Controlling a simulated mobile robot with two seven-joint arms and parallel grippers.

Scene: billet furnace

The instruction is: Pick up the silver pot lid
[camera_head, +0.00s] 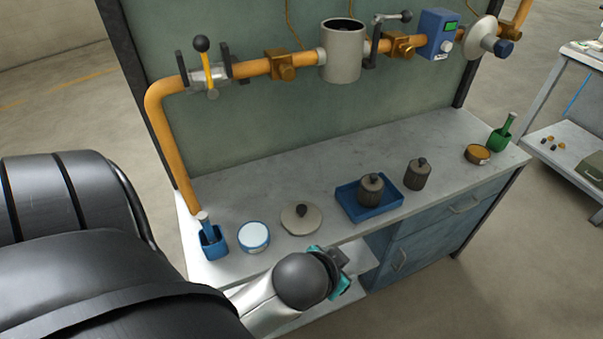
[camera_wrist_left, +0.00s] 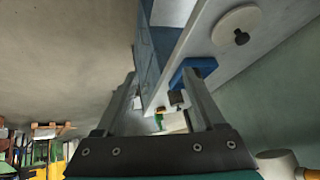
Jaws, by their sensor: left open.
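The silver pot lid (camera_head: 301,217) lies flat on the grey worktop, a pale round disc with a dark knob on top. It also shows in the left wrist view (camera_wrist_left: 228,22), at the upper right. My left gripper (camera_head: 342,268) is at the front edge of the bench, nearer to me and to the right of the lid, apart from it. My own wrist partly hides it in the head view. In the left wrist view its two fingers (camera_wrist_left: 164,84) are spread with nothing held between them. My right gripper is not in view.
Right of the lid is a blue tray (camera_head: 349,206) with a dark lidded pot (camera_head: 371,190); another pot (camera_head: 417,174) stands beside it. Left are a white-topped round tin (camera_head: 254,236) and a blue holder (camera_head: 213,243). An orange pipe (camera_head: 168,140) runs along the back panel.

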